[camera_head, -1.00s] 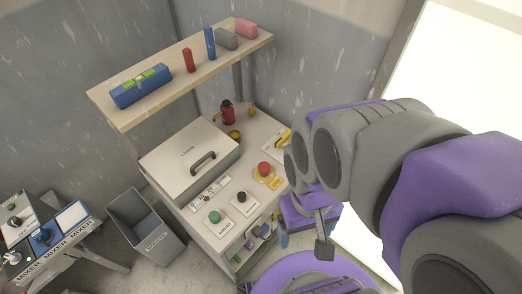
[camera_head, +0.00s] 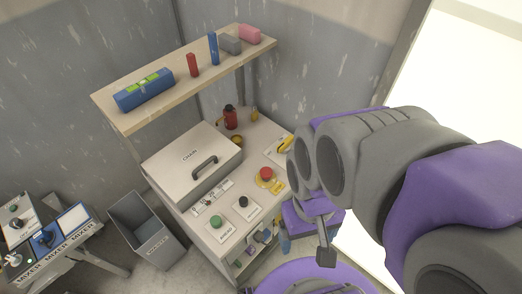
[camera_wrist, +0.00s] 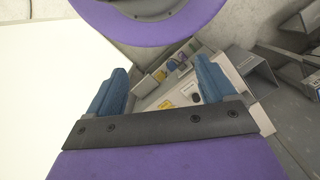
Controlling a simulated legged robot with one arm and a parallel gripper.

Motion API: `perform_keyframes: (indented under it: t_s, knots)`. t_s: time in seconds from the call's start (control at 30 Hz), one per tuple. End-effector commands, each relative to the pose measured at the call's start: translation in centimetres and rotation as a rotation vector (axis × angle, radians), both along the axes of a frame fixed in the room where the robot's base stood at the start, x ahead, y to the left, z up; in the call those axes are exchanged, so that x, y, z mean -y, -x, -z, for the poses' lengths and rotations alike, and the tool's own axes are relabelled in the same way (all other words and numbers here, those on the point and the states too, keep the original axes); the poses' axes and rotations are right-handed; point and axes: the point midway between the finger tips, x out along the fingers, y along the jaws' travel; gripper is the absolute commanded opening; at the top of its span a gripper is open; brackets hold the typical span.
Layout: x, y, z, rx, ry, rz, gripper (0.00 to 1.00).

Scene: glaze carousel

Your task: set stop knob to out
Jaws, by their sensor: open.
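The stop knob, a red mushroom-shaped knob (camera_head: 265,174) on a yellow base, is on the right part of the white cabinet top in the head view. I cannot tell from here whether it is in or out. My gripper is open and empty in the wrist view (camera_wrist: 162,82), its two blue fingers wide apart. In the head view it is partly hidden by my arm, beside the cabinet's right front edge and apart from the knob. The wrist view shows part of the cabinet beyond the fingers, with the red knob not clearly visible.
A green button (camera_head: 216,221) and a black knob (camera_head: 243,202) sit on plates near the red knob. A lidded box (camera_head: 180,171) with a handle fills the cabinet's left. A shelf (camera_head: 180,80) with several objects hangs above. A grey bin (camera_head: 148,235) stands left.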

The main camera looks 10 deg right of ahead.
Motion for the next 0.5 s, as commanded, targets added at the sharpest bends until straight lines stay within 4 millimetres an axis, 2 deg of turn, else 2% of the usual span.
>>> perform_keyframes:
  t_s: [0.17,0.27,0.37,0.5]
  knots:
    - [0.0,0.0,0.0,0.0,0.0,0.0,0.83]
    - [0.0,-0.2,0.0,0.0,0.001,0.004,0.75]
    - [0.0,-1.2,-0.1,0.001,0.003,0.022,0.75]
    - [0.0,-4.2,-0.3,0.013,0.012,0.078,0.75]
